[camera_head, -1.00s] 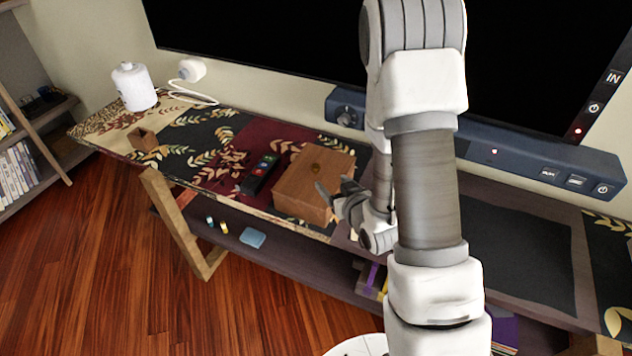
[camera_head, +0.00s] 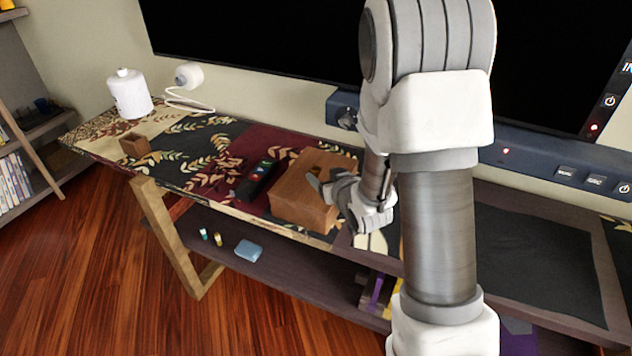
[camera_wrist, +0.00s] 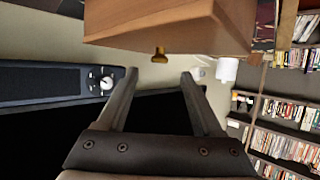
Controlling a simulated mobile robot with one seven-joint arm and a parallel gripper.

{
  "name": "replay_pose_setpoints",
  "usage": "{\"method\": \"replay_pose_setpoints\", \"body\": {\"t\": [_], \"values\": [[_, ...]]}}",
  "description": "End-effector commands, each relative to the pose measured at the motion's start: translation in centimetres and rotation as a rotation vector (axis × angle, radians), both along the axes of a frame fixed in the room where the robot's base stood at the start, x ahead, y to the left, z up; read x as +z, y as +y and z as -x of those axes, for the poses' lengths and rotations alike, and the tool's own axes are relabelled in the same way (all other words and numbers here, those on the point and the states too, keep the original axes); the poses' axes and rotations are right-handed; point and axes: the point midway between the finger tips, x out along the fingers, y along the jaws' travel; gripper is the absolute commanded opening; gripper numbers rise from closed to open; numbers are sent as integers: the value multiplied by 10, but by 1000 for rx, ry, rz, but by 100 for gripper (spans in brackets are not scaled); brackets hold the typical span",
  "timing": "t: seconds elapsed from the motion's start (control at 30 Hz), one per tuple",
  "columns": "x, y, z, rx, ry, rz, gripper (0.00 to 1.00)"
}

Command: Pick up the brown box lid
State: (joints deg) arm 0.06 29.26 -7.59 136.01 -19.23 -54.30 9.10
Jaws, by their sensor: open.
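The brown box (camera_head: 297,209) stands on the patterned runner at the middle of the long table. Its brown lid (camera_head: 305,165) is on top. In the wrist view, my gripper (camera_wrist: 159,74) is open, with the knob just beyond and between the fingertips. It holds nothing.
A black remote-like object (camera_head: 258,180) lies left of the box. A small open wooden box (camera_head: 135,145) and a white canister (camera_head: 130,93) stand farther left. A dark soundbar (camera_head: 345,110) and a large screen (camera_head: 260,40) are behind.

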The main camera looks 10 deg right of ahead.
Motion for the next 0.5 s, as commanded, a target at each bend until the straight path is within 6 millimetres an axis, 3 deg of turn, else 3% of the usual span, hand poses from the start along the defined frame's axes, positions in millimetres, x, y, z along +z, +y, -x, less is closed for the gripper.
{"method": "replay_pose_setpoints", "body": {"t": [0.27,0.5], "values": [[-9,3,-20,0,0,1,68],[-24,7,-50,1,0,1,68]]}}
